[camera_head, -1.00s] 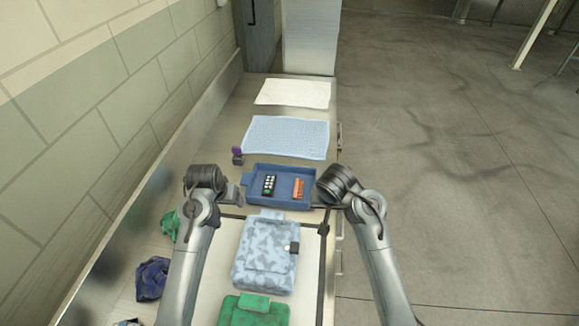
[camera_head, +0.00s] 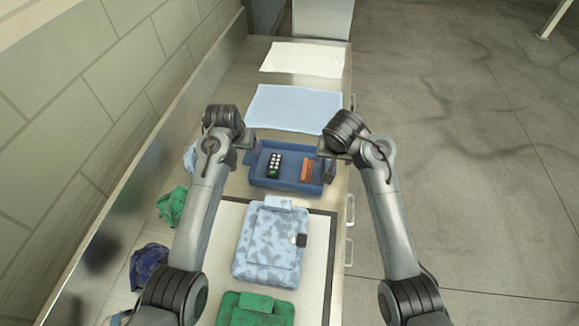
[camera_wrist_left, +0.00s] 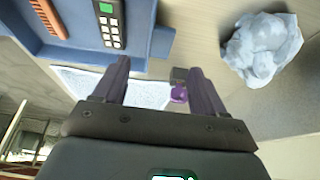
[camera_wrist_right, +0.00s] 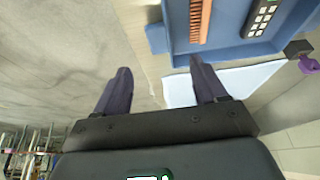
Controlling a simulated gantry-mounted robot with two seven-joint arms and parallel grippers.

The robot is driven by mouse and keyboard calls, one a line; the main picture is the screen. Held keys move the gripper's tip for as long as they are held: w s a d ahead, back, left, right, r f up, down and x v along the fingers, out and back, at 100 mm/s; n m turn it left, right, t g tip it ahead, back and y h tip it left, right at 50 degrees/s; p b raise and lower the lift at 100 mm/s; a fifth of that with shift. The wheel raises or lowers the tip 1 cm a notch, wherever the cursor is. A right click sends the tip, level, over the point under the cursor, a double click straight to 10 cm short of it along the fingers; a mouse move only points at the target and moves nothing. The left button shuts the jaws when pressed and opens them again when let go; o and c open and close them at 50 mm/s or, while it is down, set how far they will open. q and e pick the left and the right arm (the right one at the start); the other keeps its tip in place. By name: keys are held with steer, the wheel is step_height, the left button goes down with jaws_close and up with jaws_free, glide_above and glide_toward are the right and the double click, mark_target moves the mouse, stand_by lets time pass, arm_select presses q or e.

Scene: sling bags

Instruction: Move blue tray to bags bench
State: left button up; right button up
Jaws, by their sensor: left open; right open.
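The blue tray (camera_head: 258,181) lies flat on the bench and holds a black remote-like item with pale buttons (camera_head: 275,164) and an orange ribbed item (camera_head: 307,170). It has a tab on its left and right ends. My left gripper (camera_head: 247,152) is open at the tray's left end. In the left wrist view the tray's tab (camera_wrist_left: 163,42) lies just ahead of the gap between the fingers. My right gripper (camera_head: 328,155) is open at the right end. In the right wrist view the other tab (camera_wrist_right: 155,38) is ahead of its fingers. Neither gripper visibly holds anything.
A light blue mat (camera_head: 293,108) and a white mat (camera_head: 304,58) lie beyond the tray. A blue camouflage bag (camera_head: 270,243) and a green bag (camera_head: 254,310) lie nearer. Crumpled cloths (camera_head: 171,205) line the left side. A purple item (camera_wrist_left: 178,95) stands near the tray.

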mark_target(250, 157)
arm_select(q)
steer(key=shift+x, duration=5)
arm_select(e)
steer(key=shift+x, duration=5.05)
arm_select(q)
steer(key=c, duration=1.2)
arm_select(e)
steer(key=c, duration=1.3)
